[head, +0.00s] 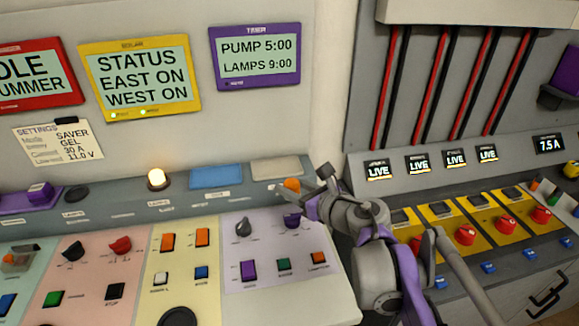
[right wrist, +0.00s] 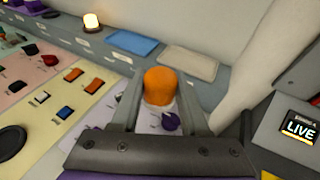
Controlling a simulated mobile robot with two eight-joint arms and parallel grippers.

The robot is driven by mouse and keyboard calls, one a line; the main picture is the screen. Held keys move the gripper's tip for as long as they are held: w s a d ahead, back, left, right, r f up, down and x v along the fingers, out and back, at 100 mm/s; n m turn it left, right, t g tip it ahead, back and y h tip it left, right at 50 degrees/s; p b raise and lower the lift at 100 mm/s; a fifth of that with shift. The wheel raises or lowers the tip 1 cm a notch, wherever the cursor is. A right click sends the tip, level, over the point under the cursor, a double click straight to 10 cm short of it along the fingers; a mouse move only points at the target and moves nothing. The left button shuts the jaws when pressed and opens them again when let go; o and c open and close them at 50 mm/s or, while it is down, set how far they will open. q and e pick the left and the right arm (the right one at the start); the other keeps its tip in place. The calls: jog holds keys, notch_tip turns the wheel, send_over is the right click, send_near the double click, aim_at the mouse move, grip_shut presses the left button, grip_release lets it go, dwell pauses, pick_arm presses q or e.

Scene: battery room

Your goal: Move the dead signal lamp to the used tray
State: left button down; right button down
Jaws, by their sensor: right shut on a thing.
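My right gripper (head: 300,186) is shut on an unlit orange lamp (head: 291,184), which I take to be the dead signal lamp. The gripper holds it above the lilac panel, just in front of the back ledge. In the right wrist view the orange lamp (right wrist: 160,86) sits between the two fingers of the gripper (right wrist: 160,100). On the ledge beyond it lie a blue tray (head: 216,177) and a beige-grey tray (head: 276,169), both looking empty. Their labels are too small to read, so I cannot tell which is the used tray. My left gripper is not in view.
A lit lamp (head: 157,179) stands on the ledge left of the blue tray. Knobs and switches rise from the coloured panels below, including a purple knob (head: 292,220) under the gripper. A yellow-and-red switch bank (head: 466,234) is at right, near my arm.

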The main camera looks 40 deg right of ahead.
send_over(277, 168)
jog(key=shift+s+a, duration=0.15)
jog(key=shift+a, duration=0.05)
notch_tip(277, 168, down, 2)
jog(key=shift+f, duration=0.2)
notch_tip(277, 168, down, 4)
jog(key=shift+r, duration=0.2)
jog(key=shift+d+f, duration=0.1)
jog(key=shift+f, duration=0.4)
jog(key=shift+f+b, duration=0.2)
jog(key=shift+b, duration=0.1)
jog(key=shift+c, duration=2.1)
grip_release()
jog(key=shift+r, duration=0.15)
